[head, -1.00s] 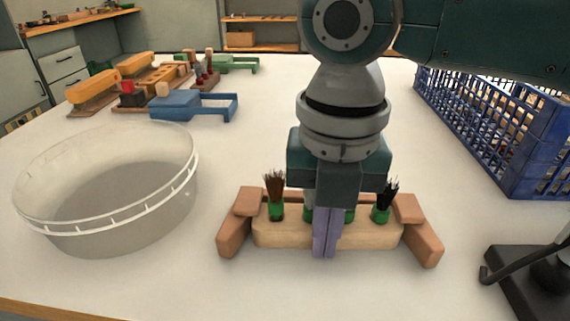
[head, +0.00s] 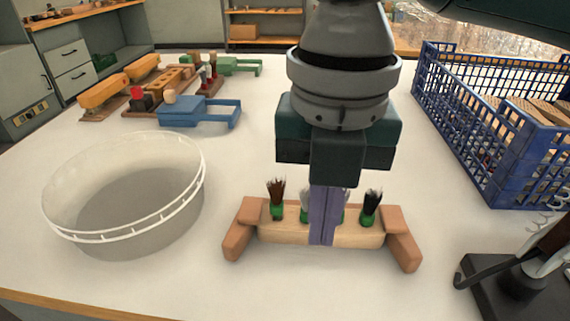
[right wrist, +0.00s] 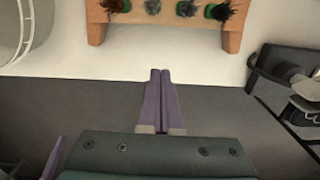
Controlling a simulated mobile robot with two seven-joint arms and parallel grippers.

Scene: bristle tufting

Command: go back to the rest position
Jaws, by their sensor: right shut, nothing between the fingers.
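My right gripper (head: 322,243) is shut and empty, with its purple fingers pointing down. In the head view it hangs in front of a wooden block (head: 272,231) and hides the block's middle. The block holds several bristle tufts in green collars, among them a brown one (head: 277,196) and a black one (head: 371,206). Lighter tufts between them are partly hidden by the fingers. In the right wrist view the fingertips (right wrist: 160,72) are apart from the block (right wrist: 152,18), which lies at the top of the picture.
A clear round tub (head: 125,238) stands left of the block. A blue crate (head: 465,150) is at the right, with a black stand (head: 510,290) in front of it. A blue clamp (head: 190,112) and wooden tool holders are at the back left. The table between is mostly clear.

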